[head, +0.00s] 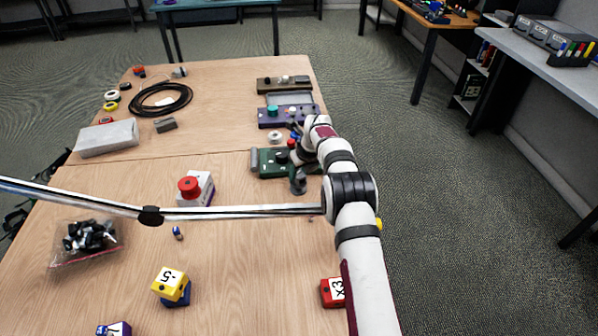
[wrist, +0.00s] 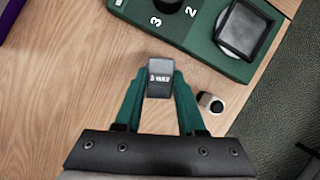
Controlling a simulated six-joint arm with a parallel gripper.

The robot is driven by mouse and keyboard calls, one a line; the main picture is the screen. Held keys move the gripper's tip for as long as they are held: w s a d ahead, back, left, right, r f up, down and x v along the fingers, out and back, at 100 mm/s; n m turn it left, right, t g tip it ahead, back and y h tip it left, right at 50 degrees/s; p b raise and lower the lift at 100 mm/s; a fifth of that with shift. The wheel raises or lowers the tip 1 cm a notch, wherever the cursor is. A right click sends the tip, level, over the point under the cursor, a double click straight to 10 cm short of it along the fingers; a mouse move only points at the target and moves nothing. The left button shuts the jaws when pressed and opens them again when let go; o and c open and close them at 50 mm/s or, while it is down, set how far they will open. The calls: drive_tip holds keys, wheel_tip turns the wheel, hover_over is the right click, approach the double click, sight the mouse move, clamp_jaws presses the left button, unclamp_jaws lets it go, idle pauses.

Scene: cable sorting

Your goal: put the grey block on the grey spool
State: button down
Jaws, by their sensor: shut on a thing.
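My gripper (wrist: 160,92) is shut on a small dark grey block (wrist: 160,70) with white lettering, gripped between its two green fingers. The block is in front of the green board in the wrist view, and I cannot tell its height. In the head view my gripper (head: 298,185) is at the near right end of the green board, and the block cannot be made out there. I cannot clearly identify a grey spool. A pale round piece (head: 275,137) lies between the purple board and the green board, possibly a spool.
The green board (wrist: 185,38) carries numbers and a dark square tray (wrist: 245,30). A small pale cylinder (wrist: 211,103) with a dark top is right of my fingers. The purple board (head: 288,117) lies farther back. A red-button box (head: 196,188) stands left; bare wood lies between.

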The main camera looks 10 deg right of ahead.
drive_tip(key=c, duration=0.5)
unclamp_jaws()
drive_tip(key=v, duration=1.2)
drive_tip(key=s+a+r+n+g, duration=0.1)
drive_tip(key=s+a+r+n, duration=0.1)
drive_tip(key=s+r+n, duration=0.7)
drive_tip(key=s+f+n+g, duration=0.1)
drive_tip(key=s+n, duration=0.7)
drive_tip(key=s, duration=1.1)
drive_tip(key=s+a+f+n+g, duration=0.1)
drive_tip(key=s+n, duration=0.7)
drive_tip(key=s, duration=1.1)
drive_tip(key=shift+a+f+n+g, duration=0.2)
drive_tip(key=shift+f+n+g, duration=0.2)
drive_tip(key=shift+f+g, duration=0.25)
